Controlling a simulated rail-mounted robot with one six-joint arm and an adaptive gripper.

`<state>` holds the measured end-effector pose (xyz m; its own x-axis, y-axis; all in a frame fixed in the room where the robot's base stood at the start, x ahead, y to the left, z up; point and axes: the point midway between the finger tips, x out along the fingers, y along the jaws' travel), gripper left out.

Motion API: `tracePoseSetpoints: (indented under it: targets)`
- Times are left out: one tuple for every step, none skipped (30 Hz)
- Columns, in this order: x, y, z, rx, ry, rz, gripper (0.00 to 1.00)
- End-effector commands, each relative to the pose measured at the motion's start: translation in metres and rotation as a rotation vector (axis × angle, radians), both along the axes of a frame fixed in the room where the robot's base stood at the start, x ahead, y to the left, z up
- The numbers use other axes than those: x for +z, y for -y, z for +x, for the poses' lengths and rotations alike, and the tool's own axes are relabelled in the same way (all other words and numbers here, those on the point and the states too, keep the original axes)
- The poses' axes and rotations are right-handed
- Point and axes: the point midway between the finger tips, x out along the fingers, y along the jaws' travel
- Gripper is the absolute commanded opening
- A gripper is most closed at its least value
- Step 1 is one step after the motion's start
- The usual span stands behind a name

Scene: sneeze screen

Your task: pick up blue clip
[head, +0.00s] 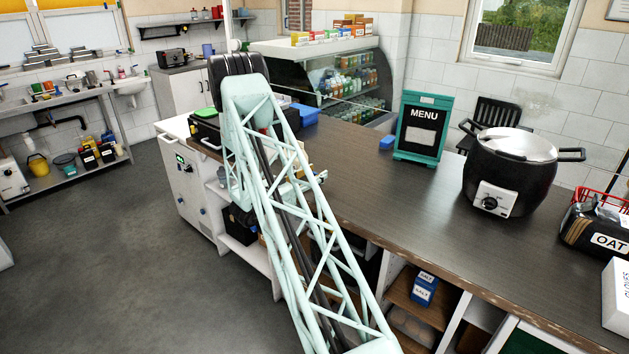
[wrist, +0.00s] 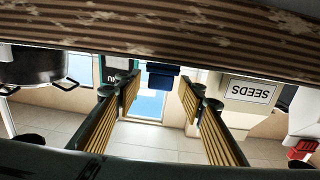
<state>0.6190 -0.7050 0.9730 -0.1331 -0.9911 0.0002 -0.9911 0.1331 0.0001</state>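A small blue block-like thing, which I take to be the blue clip (head: 386,142), sits on the dark counter just left of the menu sign in the head view. In the wrist view, which is upside down, a dark blue thing (wrist: 162,77) shows beyond and between my fingertips at the counter's edge; it appears to be the same clip. My gripper (wrist: 160,90) is open and empty, its two ribbed fingers wide apart. I cannot judge the exact gap to the clip.
The menu sign (head: 422,127) and a black pot (head: 510,170) stand on the counter (head: 400,200), right of the clip. A blue tray (head: 305,113) lies left. A drinks fridge (head: 330,75) stands behind.

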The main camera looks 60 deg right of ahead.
Motion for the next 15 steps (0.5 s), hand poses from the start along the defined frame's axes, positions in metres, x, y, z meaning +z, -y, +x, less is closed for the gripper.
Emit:
tracePoseSetpoints:
  targets:
    - [0.0000,0.0000,0.0000,0.000,0.000,0.000,0.36]
    - [-0.0001,-0.0001,0.0000,0.000,0.000,0.000,0.36]
    - [0.0000,-0.0001,0.0000,0.000,0.000,0.000,0.36]
    - [0.0000,-0.0001,0.0000,0.000,0.000,0.000,0.36]
    - [0.0000,-0.0001,0.0000,0.000,0.000,0.000,0.36]
    - [0.0000,-0.0001,0.0000,0.000,0.000,0.000,0.36]
    - [0.0000,-0.0001,0.0000,0.000,0.000,0.000,0.36]
    - [0.0000,-0.0002,0.0000,0.000,0.000,0.000,0.36]
    - [0.0000,-0.0002,0.0000,0.000,0.000,0.000,0.36]
    - [0.0000,-0.0002,0.0000,0.000,0.000,0.000,0.34]
    - [0.0000,-0.0002,0.0000,0.000,0.000,0.000,0.31]
    - [-0.0001,-0.0002,0.0000,0.000,0.000,0.000,0.27]
    - [0.0000,-0.0002,0.0000,0.000,0.000,0.000,0.25]
    - [-0.0001,-0.0002,0.0000,0.000,0.000,0.000,0.22]
    - [0.0000,-0.0002,0.0000,0.000,0.000,0.000,0.18]
